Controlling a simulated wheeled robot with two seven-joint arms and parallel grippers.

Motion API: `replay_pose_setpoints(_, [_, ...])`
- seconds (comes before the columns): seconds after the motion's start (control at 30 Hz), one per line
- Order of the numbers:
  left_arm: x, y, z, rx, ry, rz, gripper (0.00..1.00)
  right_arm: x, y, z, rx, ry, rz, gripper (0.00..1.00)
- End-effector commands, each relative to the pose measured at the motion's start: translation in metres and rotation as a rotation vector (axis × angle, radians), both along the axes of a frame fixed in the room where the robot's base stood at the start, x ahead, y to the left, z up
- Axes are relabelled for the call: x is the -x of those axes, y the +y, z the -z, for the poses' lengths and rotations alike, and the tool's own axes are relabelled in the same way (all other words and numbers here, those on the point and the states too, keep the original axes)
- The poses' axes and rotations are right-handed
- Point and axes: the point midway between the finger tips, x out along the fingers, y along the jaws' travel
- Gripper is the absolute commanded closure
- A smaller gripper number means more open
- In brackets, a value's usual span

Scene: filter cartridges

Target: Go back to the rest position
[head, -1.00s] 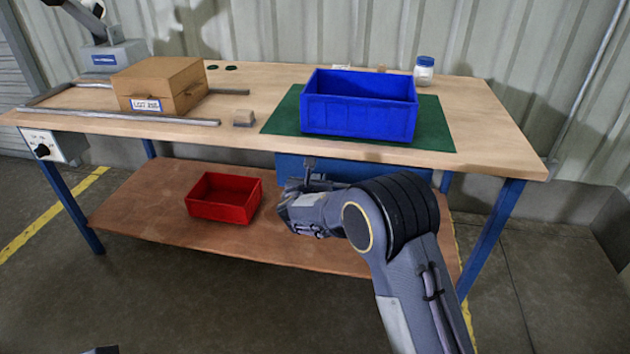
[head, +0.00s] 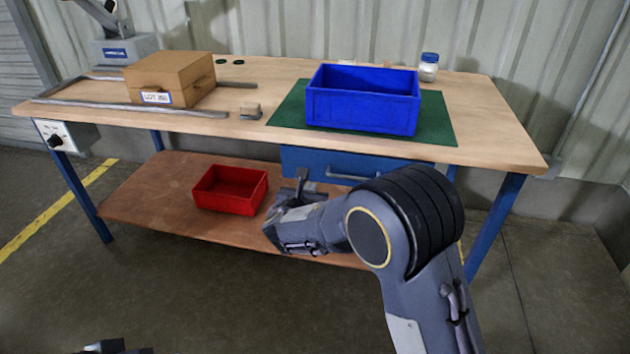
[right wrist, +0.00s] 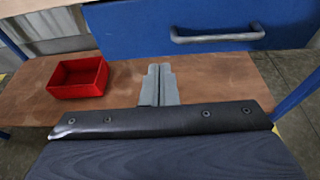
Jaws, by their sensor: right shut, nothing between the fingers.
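My right gripper (head: 302,177) is in front of the workbench, below the tabletop and over the lower shelf's front part in the head view. In the right wrist view its two fingers (right wrist: 159,84) are together, with nothing between them. At the bottom left edge of the head view a small dark piece (head: 105,346) shows, probably part of my left arm; the left gripper's fingers cannot be made out.
The workbench top (head: 220,128) carries a blue bin (head: 362,105) on a green mat (head: 440,125), a cardboard box (head: 165,78) and a jar (head: 428,68). A red bin (head: 228,203) stands on the lower shelf (head: 150,210). A blue drawer (head: 300,162) hangs under the top. The floor in front is clear.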

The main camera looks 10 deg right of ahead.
Motion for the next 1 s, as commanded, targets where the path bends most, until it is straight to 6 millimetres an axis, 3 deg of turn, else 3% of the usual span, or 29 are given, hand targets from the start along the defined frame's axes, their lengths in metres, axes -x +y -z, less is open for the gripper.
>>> replay_pose_setpoints(0.13, [0.0,0.0,-0.003,0.0,0.0,0.0,0.68,0.018,0.006,-0.006,-0.001,0.001,-0.001,1.0])
replay_pose_setpoints(0.37, [0.0,0.0,-0.004,0.0,0.001,0.0,0.68,0.026,0.005,-0.008,-0.009,0.002,0.009,1.0])
replay_pose_setpoints(0.47, [0.0,0.0,-0.004,0.0,0.001,0.0,0.68,0.031,-0.017,-0.012,-0.083,0.013,0.077,1.0])
replay_pose_setpoints(0.57, [0.0,0.0,-0.004,0.0,0.001,0.0,0.68,0.049,-0.064,-0.018,-0.265,0.034,0.239,1.0])
replay_pose_setpoints(0.7, [0.0,0.0,-0.004,0.0,0.001,0.0,0.68,0.108,-0.149,-0.022,-0.674,0.062,0.606,1.0])
replay_pose_setpoints(0.8, [0.0,0.0,-0.003,0.0,0.001,0.0,0.68,0.164,-0.189,-0.019,-0.98,0.063,0.88,1.0])
replay_pose_setpoints(0.9, [0.0,0.0,-0.003,0.0,0.001,0.0,0.68,0.221,-0.21,-0.017,-1.276,0.05,1.143,1.0])
replay_pose_setpoints(1.0, [0.0,0.0,-0.003,0.0,0.001,0.0,0.68,0.276,-0.214,-0.017,-1.56,0.026,1.389,1.0])
